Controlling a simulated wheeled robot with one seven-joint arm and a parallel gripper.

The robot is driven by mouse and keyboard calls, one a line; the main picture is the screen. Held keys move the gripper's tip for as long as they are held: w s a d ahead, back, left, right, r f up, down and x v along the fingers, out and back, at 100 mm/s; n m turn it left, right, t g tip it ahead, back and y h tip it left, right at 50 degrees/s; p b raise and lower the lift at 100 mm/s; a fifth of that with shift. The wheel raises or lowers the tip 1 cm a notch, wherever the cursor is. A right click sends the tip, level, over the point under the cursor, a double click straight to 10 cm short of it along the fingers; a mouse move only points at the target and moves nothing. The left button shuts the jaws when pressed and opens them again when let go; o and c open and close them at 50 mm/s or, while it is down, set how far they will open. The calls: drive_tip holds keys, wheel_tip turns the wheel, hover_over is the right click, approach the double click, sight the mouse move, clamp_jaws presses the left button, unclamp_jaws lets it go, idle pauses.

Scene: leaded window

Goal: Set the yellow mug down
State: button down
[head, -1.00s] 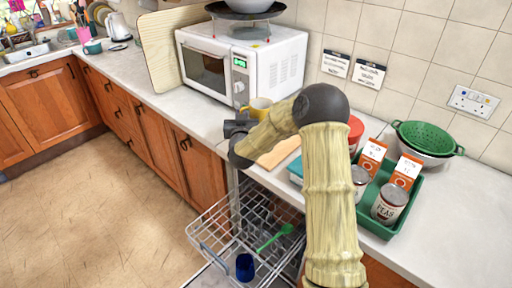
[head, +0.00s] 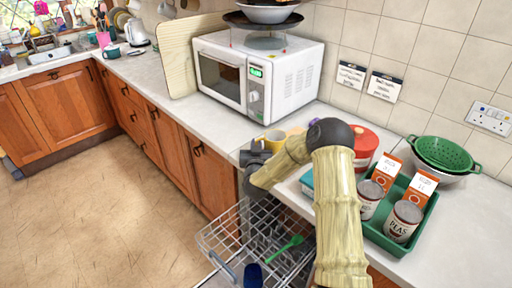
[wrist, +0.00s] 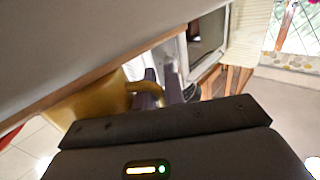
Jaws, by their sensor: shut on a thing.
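The yellow mug (head: 275,138) is by the front of the worktop, right of the microwave's front corner, partly hidden by my arm. My gripper (head: 258,150) is at its left side. In the wrist view the mug (wrist: 92,103) is at the left, and its handle (wrist: 143,87) reaches between the dark fingers of my gripper (wrist: 160,88), which are shut on it. I cannot tell whether the mug's base touches the worktop.
A white microwave (head: 285,82) stands behind the mug. A green tray (head: 388,243) with cans and cartons, a red-lidded tub (head: 364,141) and a green colander (head: 443,153) are at the right. An open dishwasher rack (head: 225,240) is below the worktop edge.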

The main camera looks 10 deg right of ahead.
drive_tip(key=shift+f, duration=0.4)
drive_tip(key=shift+s+a+f, duration=0.1)
drive_tip(key=shift+a, duration=0.3)
drive_tip(key=shift+f, duration=0.15)
drive_tip(key=c, duration=1.5)
unclamp_jaws()
drive_tip(key=shift+d, duration=0.1)
drive_tip(key=shift+d+r, duration=0.1)
drive_tip(key=shift+r, duration=0.1)
drive_tip(key=shift+s+f, duration=0.1)
drive_tip(key=shift+s, duration=0.2)
drive_tip(key=s+a+b, duration=0.2)
drive_tip(key=s, duration=0.9)
drive_tip(key=shift+a+b, duration=0.25)
drive_tip(key=shift+b, duration=0.05)
